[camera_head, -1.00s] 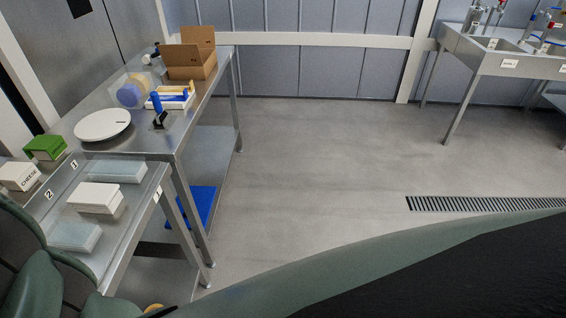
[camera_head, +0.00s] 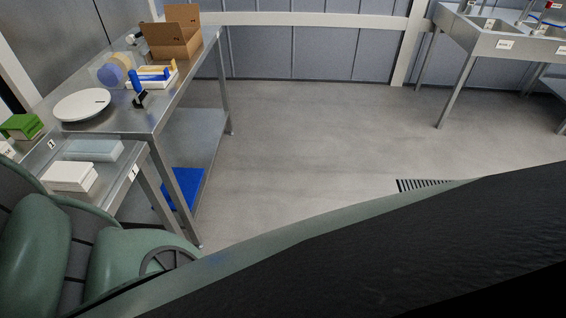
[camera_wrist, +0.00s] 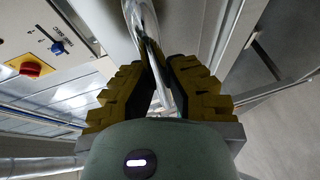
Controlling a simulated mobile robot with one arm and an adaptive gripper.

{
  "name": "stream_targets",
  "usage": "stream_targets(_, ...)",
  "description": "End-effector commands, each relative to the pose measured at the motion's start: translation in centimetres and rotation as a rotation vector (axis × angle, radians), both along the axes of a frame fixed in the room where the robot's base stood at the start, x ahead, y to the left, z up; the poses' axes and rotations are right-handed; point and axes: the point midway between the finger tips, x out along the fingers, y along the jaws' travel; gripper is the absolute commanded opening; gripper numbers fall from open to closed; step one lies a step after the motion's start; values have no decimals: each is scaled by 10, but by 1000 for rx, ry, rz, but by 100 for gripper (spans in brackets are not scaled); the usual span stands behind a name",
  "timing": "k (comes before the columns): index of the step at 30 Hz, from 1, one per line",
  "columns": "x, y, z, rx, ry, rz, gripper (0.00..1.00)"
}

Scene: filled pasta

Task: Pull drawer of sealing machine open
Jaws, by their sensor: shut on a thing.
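In the wrist view my gripper (camera_wrist: 158,66) has yellow-and-black fingers closed on a shiny metal bar handle (camera_wrist: 141,17). The bar runs from the top of the picture down between the fingertips. On the left stands the sealing machine's light metal panel (camera_wrist: 75,22), with a red-and-yellow rotary switch (camera_wrist: 31,69) and a small blue switch (camera_wrist: 57,47). Most of the drawer is outside the view or behind my fingers, and I cannot tell how far it is open. The head view shows neither the machine nor my gripper; my arm covers its lower part.
In the head view, a steel table (camera_head: 152,118) on the left bears a white round plate (camera_head: 82,105) and a cardboard box (camera_head: 172,40). A lower side table (camera_head: 112,180) holds white and pale blocks. A sink unit (camera_head: 478,43) stands back right. The middle floor is clear.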

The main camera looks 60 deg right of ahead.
Motion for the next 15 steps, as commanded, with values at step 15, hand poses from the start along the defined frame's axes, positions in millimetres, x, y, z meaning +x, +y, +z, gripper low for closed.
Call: stream_targets(15,-1,0,-2,-4,1,3,22)
